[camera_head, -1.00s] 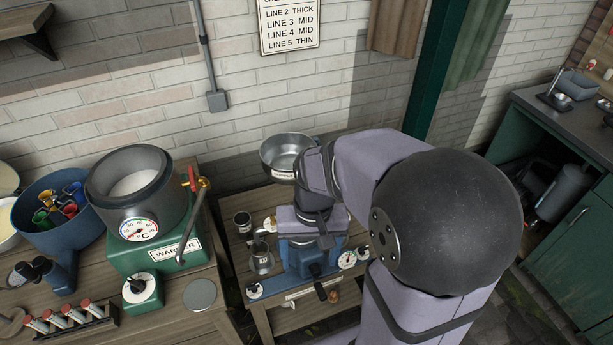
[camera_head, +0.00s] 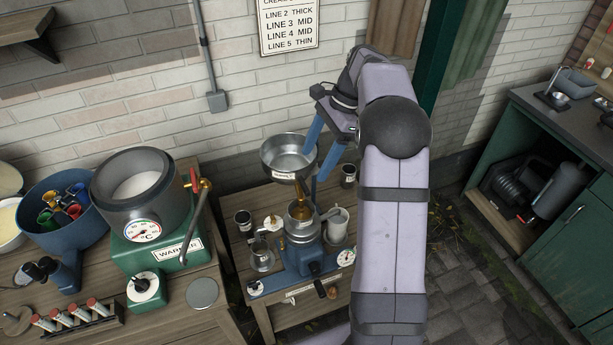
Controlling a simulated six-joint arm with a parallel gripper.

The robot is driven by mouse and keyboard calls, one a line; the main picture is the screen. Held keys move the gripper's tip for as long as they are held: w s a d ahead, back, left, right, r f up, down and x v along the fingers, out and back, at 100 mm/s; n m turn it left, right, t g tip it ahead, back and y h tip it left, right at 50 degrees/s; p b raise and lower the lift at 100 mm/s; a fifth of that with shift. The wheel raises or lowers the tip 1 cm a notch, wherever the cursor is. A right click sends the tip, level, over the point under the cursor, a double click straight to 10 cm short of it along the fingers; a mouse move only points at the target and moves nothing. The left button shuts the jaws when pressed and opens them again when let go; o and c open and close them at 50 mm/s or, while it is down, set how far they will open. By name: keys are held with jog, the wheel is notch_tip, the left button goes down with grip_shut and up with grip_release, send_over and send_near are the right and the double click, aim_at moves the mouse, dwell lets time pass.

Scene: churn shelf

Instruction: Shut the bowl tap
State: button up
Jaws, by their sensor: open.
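The steel bowl (camera_head: 287,160) with a white label on its front stands above the blue machine (camera_head: 303,258) on the low bench. A brass-coloured piece, seemingly the bowl tap (camera_head: 300,190), shows under the bowl's front right, above the machine's open top cup (camera_head: 300,210). I cannot tell its handle position or whether anything flows. My gripper (camera_head: 316,167) points down at the bowl's right side, its two blue fingers apart. The left finger overlaps the bowl's right rim in view; contact cannot be told. No object shows between the fingers.
A steel mug (camera_head: 338,225) stands right of the machine, and a dark jar (camera_head: 347,175) behind it. A small pot (camera_head: 261,256) stands left. The green warmer (camera_head: 165,245) with its red-handled tap (camera_head: 194,180) is further left. Brick wall stands close behind.

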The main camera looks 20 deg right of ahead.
aim_at(304, 183)
jog(key=shift+p+x, duration=1.1)
jog(key=shift+x, duration=2.6)
jog(key=c, duration=1.1)
